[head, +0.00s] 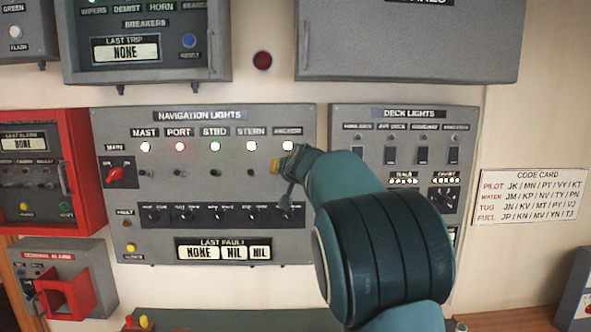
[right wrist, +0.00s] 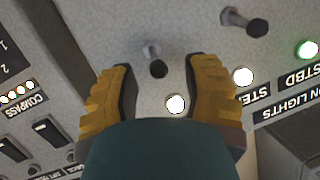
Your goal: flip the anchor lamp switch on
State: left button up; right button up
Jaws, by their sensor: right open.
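The navigation lights panel (head: 220,115) is on the wall in the head view. Its anchor lamp (head: 288,146), at the right end of the lamp row, glows white; it also glows in the right wrist view (right wrist: 175,104). My right gripper (head: 280,170) is at the panel just below that lamp and hides the anchor switch in the head view. In the right wrist view my right gripper (right wrist: 158,62) is open, its yellow fingers on either side of the anchor switch (right wrist: 158,69). The switch's dark tip points toward the lamp, with a gap to both fingers. My left gripper is out of view.
The stern switch (right wrist: 245,20) and lit stern lamp (right wrist: 242,76) are close beside one finger. The deck lights panel (head: 405,120) is right of my arm. A red box (head: 40,165) and a red-handled unit (head: 65,285) are at the left.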

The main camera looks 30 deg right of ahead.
jog(key=v, duration=1)
jog(key=shift+s, duration=0.25)
jog(key=shift+r, duration=0.1)
dwell(0.6)
